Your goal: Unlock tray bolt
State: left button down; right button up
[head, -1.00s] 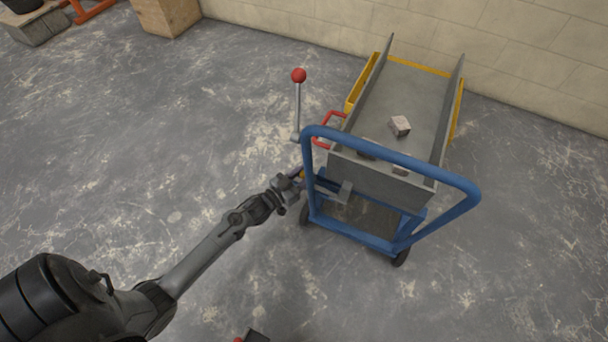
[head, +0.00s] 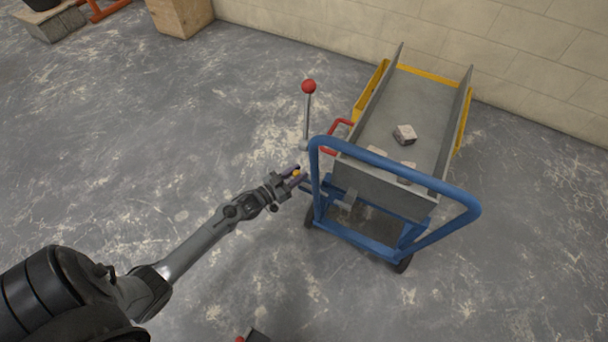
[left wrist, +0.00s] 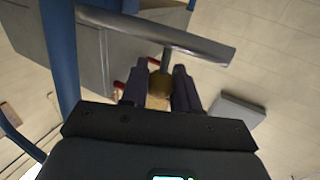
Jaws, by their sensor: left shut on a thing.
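The grey tray (head: 392,186) lies on a blue trolley (head: 470,205), beyond its push handle. The bolt has a small yellow-orange knob (head: 296,173) outside the trolley's left post. My left gripper (head: 292,176) is shut on this knob. In the left wrist view the brownish knob (left wrist: 159,84) sits between the two dark fingers, on a short stem below a round metal bar (left wrist: 165,36). Where the bar's inner end sits at the tray is hidden in the head view.
A lever with a red ball (head: 309,87) stands left of the trolley, near a red bent handle (head: 337,128). A wooden crate (head: 182,16) stands by the back wall.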

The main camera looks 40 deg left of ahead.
pick_arm(q)
jog(key=shift+a, duration=0.1)
jog(key=c, duration=1.2)
grip_release()
jog(key=shift+o, duration=0.2)
jog(key=shift+a, duration=0.2)
jog(key=shift+d, duration=0.1)
jog(key=shift+s, duration=0.15)
jog(key=shift+s+r, duration=0.1)
jog(key=shift+s, duration=0.1)
jog(key=s+a+p, duration=0.1)
jog(key=s+p, duration=0.3)
jog(key=s, duration=0.6)
jog(key=shift+s+a+p, duration=0.15)
jog(key=shift+a+p, duration=0.05)
jog(key=shift+p, duration=0.15)
